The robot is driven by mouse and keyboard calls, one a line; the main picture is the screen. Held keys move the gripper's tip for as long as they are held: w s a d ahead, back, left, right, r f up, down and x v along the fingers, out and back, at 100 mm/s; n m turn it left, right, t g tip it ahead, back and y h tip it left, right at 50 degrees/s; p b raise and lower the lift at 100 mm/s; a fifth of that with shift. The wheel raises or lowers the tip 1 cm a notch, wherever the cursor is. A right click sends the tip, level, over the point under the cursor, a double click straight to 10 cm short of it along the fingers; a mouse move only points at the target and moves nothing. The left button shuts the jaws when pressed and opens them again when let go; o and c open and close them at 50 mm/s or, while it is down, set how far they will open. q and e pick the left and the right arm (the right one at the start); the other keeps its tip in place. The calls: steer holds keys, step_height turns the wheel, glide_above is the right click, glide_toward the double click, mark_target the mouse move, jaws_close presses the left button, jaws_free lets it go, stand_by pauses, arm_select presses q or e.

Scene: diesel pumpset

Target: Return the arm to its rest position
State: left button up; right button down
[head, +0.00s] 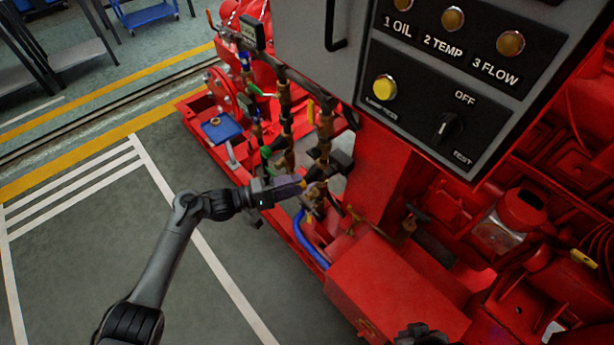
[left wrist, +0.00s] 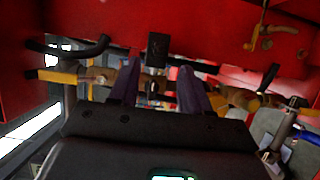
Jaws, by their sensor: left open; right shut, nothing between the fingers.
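My left arm (head: 165,260) reaches in from the bottom left of the head view, with its gripper (head: 300,184) at the brass pipework (head: 324,150) of the red pumpset. In the left wrist view, the two purple fingers of this gripper (left wrist: 160,78) are apart. A black block (left wrist: 157,48) shows in line with the gap between them, with brass pipe fittings (left wrist: 70,77) behind. I see nothing clamped between the fingers; whether they touch the pipework I cannot tell.
A grey control panel (head: 440,110) with lamps and a selector knob (head: 446,127) stands above and right of the gripper. The red engine (head: 570,140) and skid box (head: 395,290) fill the right. A blue hose (head: 306,238) runs below the gripper. The grey floor (head: 110,235) at left is clear.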

arm_select(q)
steer(key=shift+v, duration=0.9)
